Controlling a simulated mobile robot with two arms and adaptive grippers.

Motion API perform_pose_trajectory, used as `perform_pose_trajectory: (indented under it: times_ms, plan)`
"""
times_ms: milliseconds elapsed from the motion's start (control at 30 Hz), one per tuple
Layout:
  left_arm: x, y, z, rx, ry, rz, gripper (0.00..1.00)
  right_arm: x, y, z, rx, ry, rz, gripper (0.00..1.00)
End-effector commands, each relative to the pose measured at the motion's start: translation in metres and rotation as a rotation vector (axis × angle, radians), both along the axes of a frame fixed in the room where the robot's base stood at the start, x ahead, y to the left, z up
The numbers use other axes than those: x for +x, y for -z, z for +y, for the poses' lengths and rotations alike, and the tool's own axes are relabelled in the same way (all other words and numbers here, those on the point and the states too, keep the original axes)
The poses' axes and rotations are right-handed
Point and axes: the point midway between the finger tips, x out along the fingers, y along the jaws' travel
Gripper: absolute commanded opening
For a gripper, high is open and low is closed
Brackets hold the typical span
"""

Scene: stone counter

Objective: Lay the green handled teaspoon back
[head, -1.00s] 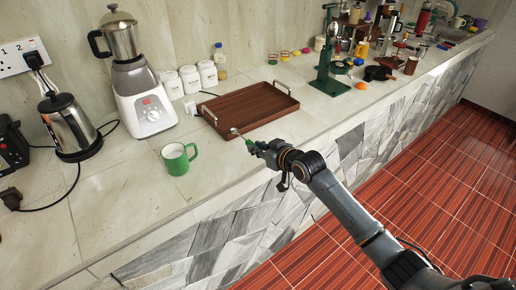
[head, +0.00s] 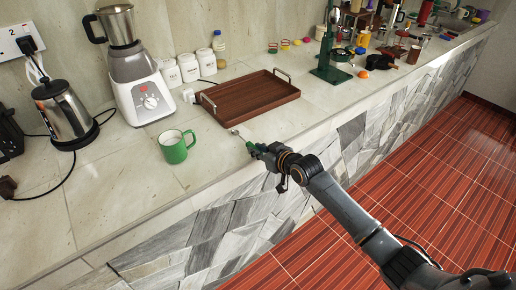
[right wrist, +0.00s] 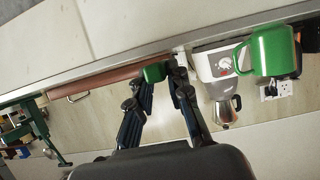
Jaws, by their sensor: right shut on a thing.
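The green handled teaspoon (head: 248,144) is in my right gripper (head: 256,150). In the head view its metal bowl end points up and left, toward the brown tray, above the counter's front edge. In the right wrist view the green handle (right wrist: 155,72) sits between the fingertips (right wrist: 163,76); most of the spoon's metal part is hidden there. The green mug (head: 176,146), with a white inside, stands on the counter left of the gripper. It also shows at the upper right in the right wrist view (right wrist: 270,52). My left gripper is not in view.
The brown wooden tray (head: 248,97) with metal handles lies behind the gripper and looks empty. A blender (head: 135,75), kettle (head: 64,112) and white canisters (head: 188,67) stand along the wall. A green press (head: 331,50) stands right of the tray.

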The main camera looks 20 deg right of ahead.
Motion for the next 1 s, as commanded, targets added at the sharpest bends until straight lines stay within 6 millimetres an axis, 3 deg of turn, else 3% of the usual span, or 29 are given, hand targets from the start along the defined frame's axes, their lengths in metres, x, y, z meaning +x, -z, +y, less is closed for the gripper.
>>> perform_pose_trajectory:
  times_ms: [867, 900, 1000]
  plan:
    - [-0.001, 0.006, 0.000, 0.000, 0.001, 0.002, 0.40, 0.000, 0.011, 0.000, 0.000, 0.000, 0.001, 0.00]
    - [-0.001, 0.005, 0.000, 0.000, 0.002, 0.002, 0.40, 0.000, 0.010, 0.000, 0.000, 0.000, 0.001, 0.24]
    - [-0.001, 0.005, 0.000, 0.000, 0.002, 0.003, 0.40, 0.000, 0.010, 0.000, 0.000, 0.000, 0.001, 0.44]
